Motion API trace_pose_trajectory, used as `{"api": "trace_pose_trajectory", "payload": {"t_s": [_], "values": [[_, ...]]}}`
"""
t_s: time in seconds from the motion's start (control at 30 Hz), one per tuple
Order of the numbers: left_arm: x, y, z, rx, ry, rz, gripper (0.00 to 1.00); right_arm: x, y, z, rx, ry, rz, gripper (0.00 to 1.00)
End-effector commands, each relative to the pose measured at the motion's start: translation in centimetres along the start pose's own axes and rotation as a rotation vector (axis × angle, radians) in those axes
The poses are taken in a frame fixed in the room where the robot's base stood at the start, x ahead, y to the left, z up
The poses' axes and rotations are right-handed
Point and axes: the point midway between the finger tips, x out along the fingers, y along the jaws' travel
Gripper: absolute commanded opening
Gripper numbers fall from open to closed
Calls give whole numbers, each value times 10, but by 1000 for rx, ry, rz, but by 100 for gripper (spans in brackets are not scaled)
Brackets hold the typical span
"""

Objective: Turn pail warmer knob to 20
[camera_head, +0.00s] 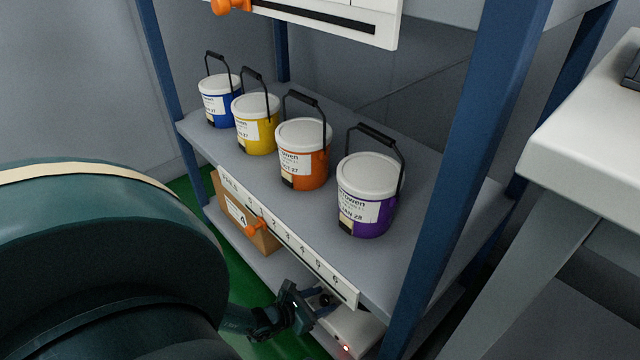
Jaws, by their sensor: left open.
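A white box (357,329) with a small red light stands on the low shelf, partly hidden by the shelf above and my gripper. A small dark round part (325,300), which looks like its knob, shows at the box's left end. Its scale and pointer cannot be read. My left gripper (316,302) is open, with its fingers at this dark part. I cannot tell whether they touch it or stand around it. My right gripper is not in view.
Blue (219,108), yellow (256,132), orange (306,166) and purple (364,207) pails stand on the shelf above. A cardboard box (236,214) and blue post (460,170) flank the space.

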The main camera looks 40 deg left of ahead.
Motion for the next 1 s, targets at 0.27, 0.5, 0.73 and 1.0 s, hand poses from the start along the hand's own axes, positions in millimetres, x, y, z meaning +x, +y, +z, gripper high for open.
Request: {"api": "trace_pose_trajectory", "payload": {"t_s": [0.27,0.5,0.73,1.0], "values": [[1,0,0,0,0,0,46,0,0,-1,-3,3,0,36],[1,0,0,1,0,0,26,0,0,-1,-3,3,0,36],[0,0,0,1,0,0,7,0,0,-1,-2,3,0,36],[0,-1,0,-7,0,18,3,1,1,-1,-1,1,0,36]]}}
